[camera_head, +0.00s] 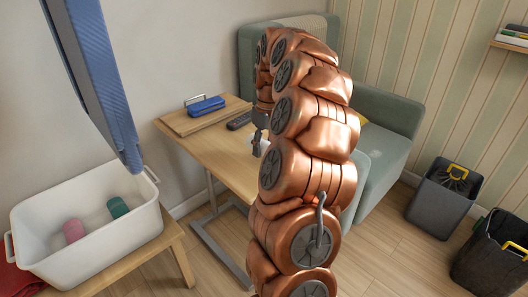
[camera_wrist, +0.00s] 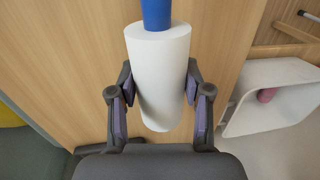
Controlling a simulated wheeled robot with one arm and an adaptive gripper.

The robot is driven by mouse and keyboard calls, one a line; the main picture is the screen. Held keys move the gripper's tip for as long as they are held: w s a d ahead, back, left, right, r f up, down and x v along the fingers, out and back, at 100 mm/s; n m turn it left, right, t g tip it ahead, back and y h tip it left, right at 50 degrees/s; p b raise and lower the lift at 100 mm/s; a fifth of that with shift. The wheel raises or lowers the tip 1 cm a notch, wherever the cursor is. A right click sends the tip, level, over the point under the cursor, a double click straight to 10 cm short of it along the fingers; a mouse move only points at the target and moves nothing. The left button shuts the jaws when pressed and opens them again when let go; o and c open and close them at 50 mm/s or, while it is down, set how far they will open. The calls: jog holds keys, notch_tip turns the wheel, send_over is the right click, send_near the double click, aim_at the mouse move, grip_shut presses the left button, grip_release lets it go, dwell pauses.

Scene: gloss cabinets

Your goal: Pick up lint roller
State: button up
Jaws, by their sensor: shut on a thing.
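The lint roller (camera_wrist: 160,70) is a white cylinder with a blue handle (camera_wrist: 156,14) at the top of the wrist view. My gripper (camera_wrist: 160,90) is shut on the white cylinder, with one finger pad on each side of it. The wooden side table (camera_wrist: 75,60) lies behind the roller; I cannot tell whether the roller touches it. In the head view my gripper (camera_head: 260,132) is over the table (camera_head: 222,160), mostly hidden by my copper arm, and only a small white bit of the roller shows there.
A dark remote (camera_head: 239,121) and a blue case (camera_head: 206,106) on a wooden board lie on the table. A white tub (camera_head: 98,245) with a pink and a green object stands at left. A green sofa (camera_head: 385,150) is behind; two dark bins (camera_head: 440,205) stand at right.

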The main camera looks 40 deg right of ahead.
jog(key=s+r, duration=0.1)
jog(key=s, duration=1.5)
jog(key=shift+d+r, duration=0.4)
jog(key=shift+d, duration=0.05)
